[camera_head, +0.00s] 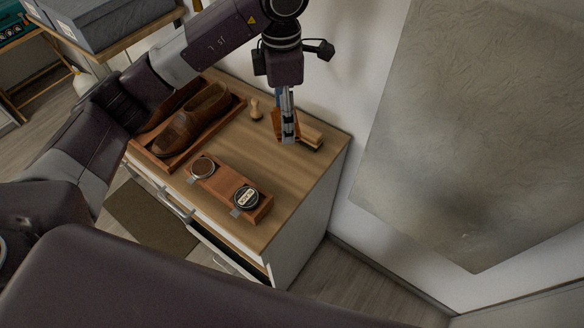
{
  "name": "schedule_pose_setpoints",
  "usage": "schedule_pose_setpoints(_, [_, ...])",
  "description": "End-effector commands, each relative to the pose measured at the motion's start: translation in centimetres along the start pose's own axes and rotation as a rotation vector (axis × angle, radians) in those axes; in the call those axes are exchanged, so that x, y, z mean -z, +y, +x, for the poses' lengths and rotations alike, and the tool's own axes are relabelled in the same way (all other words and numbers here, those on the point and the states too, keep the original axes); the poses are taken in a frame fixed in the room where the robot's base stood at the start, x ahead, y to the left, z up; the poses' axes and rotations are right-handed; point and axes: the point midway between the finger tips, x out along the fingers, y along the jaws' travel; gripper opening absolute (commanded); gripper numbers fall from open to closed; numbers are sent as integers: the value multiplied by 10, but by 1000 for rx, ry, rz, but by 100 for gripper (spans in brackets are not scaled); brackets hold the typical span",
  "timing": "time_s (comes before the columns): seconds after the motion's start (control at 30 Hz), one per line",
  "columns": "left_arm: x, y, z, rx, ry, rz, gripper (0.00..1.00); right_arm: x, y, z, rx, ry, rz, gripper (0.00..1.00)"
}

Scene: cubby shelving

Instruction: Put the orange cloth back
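An orange patch (277,128), seemingly the orange cloth, shows beside and behind the fingers of my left gripper (288,136), near the back right of the wooden cabinet top. My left gripper points down there. Its fingers look close together, but I cannot tell whether they are shut on the cloth or only in front of it. Part of the cloth is hidden by the fingers. My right gripper is not in view.
The cabinet top (305,185) holds brown shoes (195,120) in a wooden tray, a wooden holder (227,183) with two round tins, a small wooden knob-like piece (256,109) and a wooden block (312,138) by the gripper. The right front corner is clear. A wall stands behind.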

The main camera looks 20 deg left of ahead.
Motion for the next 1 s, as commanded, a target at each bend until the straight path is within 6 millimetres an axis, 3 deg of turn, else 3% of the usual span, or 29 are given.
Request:
schedule_pose_setpoints(0.2, [2,-2,51,8,3,-4,45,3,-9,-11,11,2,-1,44])
schedule_pose_setpoints(0.5, [2,-1,122,5,2,-4,45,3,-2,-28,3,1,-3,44])
schedule_pose_setpoints(1.0, [2,0,179,1,1,-4,45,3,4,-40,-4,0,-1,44])
